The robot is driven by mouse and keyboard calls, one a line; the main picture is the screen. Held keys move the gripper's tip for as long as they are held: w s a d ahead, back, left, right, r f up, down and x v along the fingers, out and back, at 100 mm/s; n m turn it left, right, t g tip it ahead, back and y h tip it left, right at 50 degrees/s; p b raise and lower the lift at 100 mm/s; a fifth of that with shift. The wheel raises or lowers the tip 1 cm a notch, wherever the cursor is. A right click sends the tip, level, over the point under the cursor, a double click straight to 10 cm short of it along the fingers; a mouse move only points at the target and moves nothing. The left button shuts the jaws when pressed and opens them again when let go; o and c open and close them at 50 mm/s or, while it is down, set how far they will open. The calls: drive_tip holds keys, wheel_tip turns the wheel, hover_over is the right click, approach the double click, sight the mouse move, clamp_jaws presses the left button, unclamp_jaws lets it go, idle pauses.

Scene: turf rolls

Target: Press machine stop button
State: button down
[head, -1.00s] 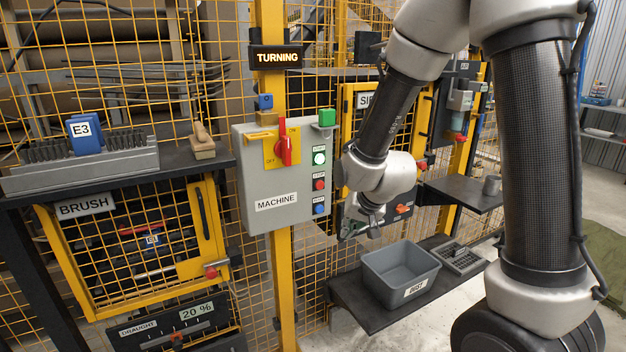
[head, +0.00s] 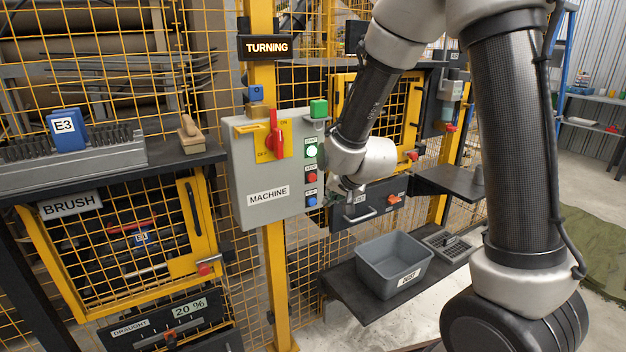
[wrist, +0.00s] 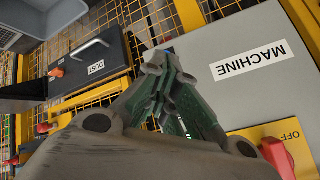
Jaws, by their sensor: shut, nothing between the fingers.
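The grey machine box (head: 268,221) hangs on a yellow post and carries a "MACHINE" label. My gripper (head: 341,197) is just right of the box, near the height of the blue button, apart from the buttons. In the wrist view my gripper (wrist: 157,62) is shut and empty in front of the box (wrist: 210,48); the buttons are mostly hidden behind it.
A red rotary switch (head: 275,135) stands on a yellow plate on the box. A lit "TURNING" sign (head: 266,46) is above. A grey dust bin (head: 393,264) sits on a low shelf below my gripper. A dark drawer front with a handle (head: 362,215) is behind it.

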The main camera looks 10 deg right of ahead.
drive_tip(key=shift+w+a, duration=0.35)
drive_tip(key=shift+w, duration=0.7)
drive_tip(key=shift+w+a, duration=0.3)
drive_tip(key=shift+w, duration=0.7)
drive_tip(key=shift+w+a, duration=0.35)
drive_tip(key=shift+w, duration=0.7)
drive_tip(key=shift+w+a, duration=0.15)
drive_tip(key=shift+w, duration=0.2)
drive_tip(key=shift+w+a, duration=0.1)
drive_tip(key=shift+w, duration=0.3)
drive_tip(key=shift+s, duration=0.1)
drive_tip(key=shift+s+d, duration=0.2)
drive_tip(key=shift+s, duration=0.5)
drive_tip(key=s, duration=0.1)
drive_tip(key=s+d, duration=0.1)
drive_tip(key=s, duration=0.2)
drive_tip(key=shift+s+d, duration=0.3)
drive_tip(key=shift+s, duration=0.05)
